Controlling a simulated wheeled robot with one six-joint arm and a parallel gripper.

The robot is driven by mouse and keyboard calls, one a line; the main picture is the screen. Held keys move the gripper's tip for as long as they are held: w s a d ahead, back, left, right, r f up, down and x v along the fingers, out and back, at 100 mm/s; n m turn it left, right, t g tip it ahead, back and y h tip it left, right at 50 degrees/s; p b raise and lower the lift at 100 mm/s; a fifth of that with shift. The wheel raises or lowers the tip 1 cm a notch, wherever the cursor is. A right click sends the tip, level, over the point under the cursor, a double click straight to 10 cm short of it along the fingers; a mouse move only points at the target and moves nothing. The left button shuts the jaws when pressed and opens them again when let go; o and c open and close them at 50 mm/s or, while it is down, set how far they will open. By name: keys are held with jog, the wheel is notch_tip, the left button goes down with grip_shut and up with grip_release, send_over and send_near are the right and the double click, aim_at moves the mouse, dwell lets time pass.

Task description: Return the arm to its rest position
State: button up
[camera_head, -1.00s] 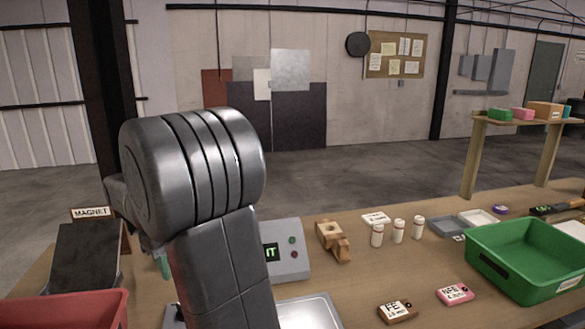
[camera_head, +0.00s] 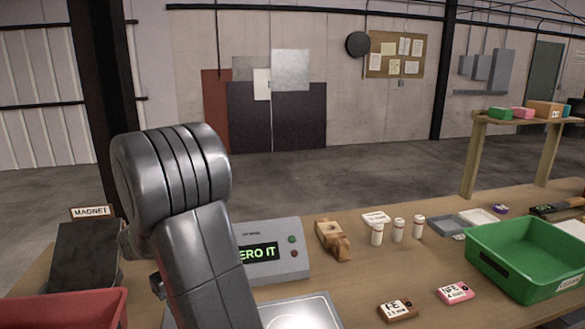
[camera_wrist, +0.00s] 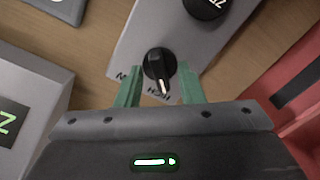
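My arm (camera_head: 205,260) stands upright at the left of the head view, above the bench. My gripper (camera_wrist: 160,80) shows in the wrist view as two green fingers, spread apart. A black knob (camera_wrist: 160,66) with a white pointer line appears between the fingers, with gaps on both sides; nothing is held. The knob sits on a grey panel (camera_wrist: 195,38) with a second black knob (camera_wrist: 205,5) near the top edge. In the head view the fingers are hidden by my arm.
A grey display box (camera_head: 285,235) reading "ERO IT" stands right of my arm. A red bin (camera_head: 70,305) and a dark MAGNET block (camera_head: 88,250) are at the left. A green bin (camera_head: 525,285), white bottles (camera_head: 398,232) and small labelled blocks (camera_head: 455,293) are at the right.

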jog(key=m, duration=0.4)
jog(key=shift+m+b, duration=0.5)
jog(key=shift+m, duration=1.1)
